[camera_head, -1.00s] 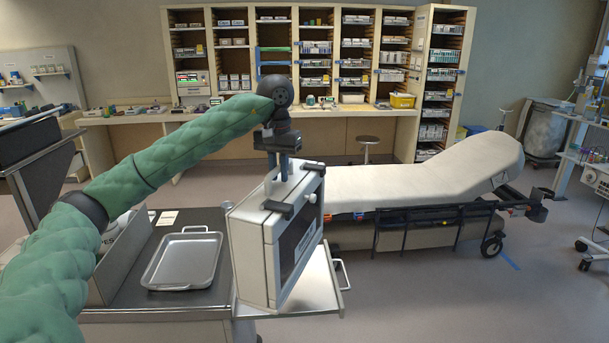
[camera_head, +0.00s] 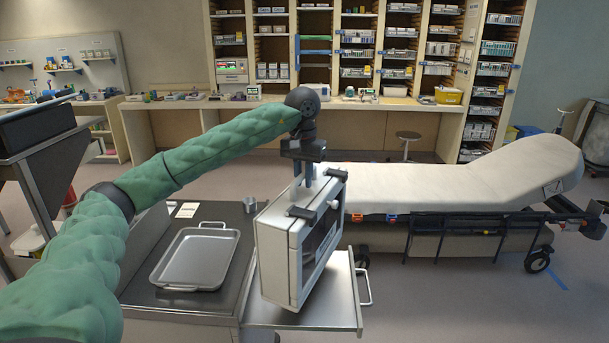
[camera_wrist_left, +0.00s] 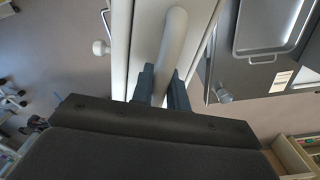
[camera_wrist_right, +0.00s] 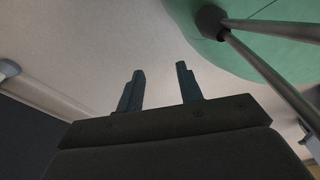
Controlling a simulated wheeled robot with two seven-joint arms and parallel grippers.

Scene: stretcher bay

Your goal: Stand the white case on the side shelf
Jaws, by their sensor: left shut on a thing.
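The white case (camera_head: 276,257) hangs upright under my left gripper (camera_head: 303,180) in the head view, with a dark panel on its right face. The left gripper is shut on the case's top handle, and the handle (camera_wrist_left: 172,45) shows between the fingers in the left wrist view. The side shelf (camera_head: 343,308) is a metal leaf at the cart's right side. The case is over this shelf; whether its bottom touches cannot be told. My right gripper (camera_wrist_right: 160,88) shows only in its own wrist view, with its fingers apart and nothing between them.
A metal tray (camera_head: 157,277) and a small metal cup (camera_head: 250,204) are on the dark cart top, left of the case. A stretcher (camera_head: 450,180) stands behind and to the right. Shelving (camera_head: 390,60) lines the back wall. Floor at the front right is clear.

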